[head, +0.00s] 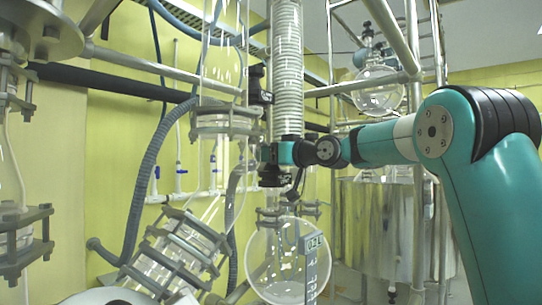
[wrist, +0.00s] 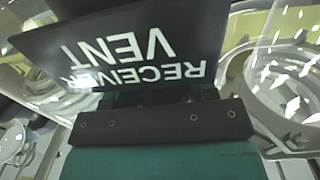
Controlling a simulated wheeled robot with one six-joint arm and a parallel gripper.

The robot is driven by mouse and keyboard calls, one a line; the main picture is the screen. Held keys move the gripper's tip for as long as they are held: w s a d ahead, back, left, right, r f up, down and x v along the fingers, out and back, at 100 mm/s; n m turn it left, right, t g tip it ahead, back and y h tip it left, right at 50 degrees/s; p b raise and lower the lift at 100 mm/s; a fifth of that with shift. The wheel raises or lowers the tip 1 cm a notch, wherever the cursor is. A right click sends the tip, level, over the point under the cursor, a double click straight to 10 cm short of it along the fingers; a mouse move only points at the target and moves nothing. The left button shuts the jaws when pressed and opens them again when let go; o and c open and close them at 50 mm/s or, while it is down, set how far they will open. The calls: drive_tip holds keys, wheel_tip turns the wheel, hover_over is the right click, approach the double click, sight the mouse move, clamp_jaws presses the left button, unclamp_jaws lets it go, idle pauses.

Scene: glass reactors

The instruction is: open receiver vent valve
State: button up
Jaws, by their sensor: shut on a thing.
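A black plate lettered RECEIVER VENT (wrist: 140,45) fills the top of the wrist view, its words upside down; it marks the receiver vent valve. My gripper (head: 268,163) is at the glass column, just above the round receiver flask (head: 287,262). In the wrist view its dark jaw (wrist: 150,125) lies right against the plate's near edge. The gripper is shut on the valve's handle, which is mostly hidden behind the jaws and plate. The valve's turn angle cannot be told.
Glass tubing (head: 222,70) and a clamped slanted glass section (head: 175,250) stand to the left. Metal frame rails (head: 395,40) and a steel vessel (head: 375,235) are behind my arm. Room around the gripper is tight.

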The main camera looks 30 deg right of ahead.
drive_tip(key=n+g+y+p, duration=0.1)
drive_tip(key=y, duration=0.1)
drive_tip(key=n+g+y+p, duration=0.1)
drive_tip(key=n+y, duration=0.1)
drive_tip(key=shift+r+g+y, duration=0.15)
drive_tip(key=shift+g+y, duration=0.15)
drive_tip(key=shift+n+g+y+p, duration=0.8)
drive_tip(key=shift+n+y+p, duration=0.2)
drive_tip(key=shift+p, duration=0.15)
drive_tip(key=shift+g, duration=0.3)
drive_tip(key=o, duration=0.6)
drive_tip(key=shift+o, duration=0.2)
